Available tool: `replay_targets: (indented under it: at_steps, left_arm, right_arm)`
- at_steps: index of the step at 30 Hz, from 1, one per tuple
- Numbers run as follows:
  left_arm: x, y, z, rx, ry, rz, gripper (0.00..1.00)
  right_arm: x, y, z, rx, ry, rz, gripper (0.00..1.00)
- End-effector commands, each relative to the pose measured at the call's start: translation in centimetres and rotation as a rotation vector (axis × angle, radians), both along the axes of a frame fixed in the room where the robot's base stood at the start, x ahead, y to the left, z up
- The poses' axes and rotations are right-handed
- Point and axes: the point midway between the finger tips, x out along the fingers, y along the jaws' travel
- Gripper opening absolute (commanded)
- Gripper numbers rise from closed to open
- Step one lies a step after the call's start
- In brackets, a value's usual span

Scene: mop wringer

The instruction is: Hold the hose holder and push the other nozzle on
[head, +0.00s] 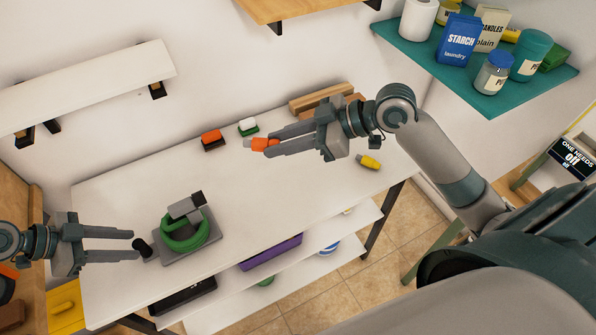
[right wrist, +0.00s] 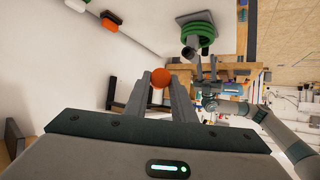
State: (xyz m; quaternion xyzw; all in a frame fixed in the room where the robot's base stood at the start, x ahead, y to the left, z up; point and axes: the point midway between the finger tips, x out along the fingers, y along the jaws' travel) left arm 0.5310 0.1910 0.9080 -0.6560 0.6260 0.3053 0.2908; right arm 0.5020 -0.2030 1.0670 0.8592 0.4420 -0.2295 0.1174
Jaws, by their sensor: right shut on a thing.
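The hose holder (head: 205,247) is a grey base on the white table's front left, carrying a coiled green hose (head: 168,238) and a grey upright block. A dark hose end (head: 142,247) sticks out on its left. My left gripper (head: 135,245) is open, its fingertips just left of this hose end; contact is unclear. My right gripper (head: 268,145) is shut on an orange nozzle (head: 259,144), above the table's back middle. In the right wrist view the nozzle (right wrist: 161,82) shows as a round orange end between the fingers. A yellow nozzle (head: 369,162) lies at the table's right.
An orange-topped brush (head: 211,138) and a white-topped brush (head: 247,125) stand at the table's back. Wooden blocks (head: 320,97) lie behind my right gripper. A teal shelf (head: 488,101) with boxes and jars hangs upper right. The table's middle (head: 265,190) is clear.

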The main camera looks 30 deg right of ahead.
Motion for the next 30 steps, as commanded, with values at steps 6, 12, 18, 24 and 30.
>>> replay_targets:
  at_steps: [6, 12, 18, 24, 30]
  left_arm:
    - [0.1, -1.3, -1.5, -0.001, -0.001, -0.001, 0.36]
    - [0.1, -1.6, -1.9, 0.000, -0.001, -0.001, 0.36]
    - [0.1, -1.6, -1.9, 0.000, -0.001, -0.001, 0.36]
    - [0.1, -1.6, -1.9, 0.000, -0.001, -0.001, 0.10]
    - [0.1, -1.6, -1.9, 0.000, 0.000, 0.000, 0.11]
  right_arm:
    - [0.0, 0.0, -0.6, 0.000, 0.000, 0.000, 0.00]
    - [0.0, 0.0, -0.7, 0.000, 0.000, 0.000, 0.00]
    - [0.0, 0.0, -0.7, 0.000, 0.000, 0.000, 0.00]
    - [0.0, 0.0, -0.7, 0.000, 0.000, 0.000, 0.00]
    - [0.0, 0.0, -0.7, 0.000, 0.000, 0.000, 0.00]
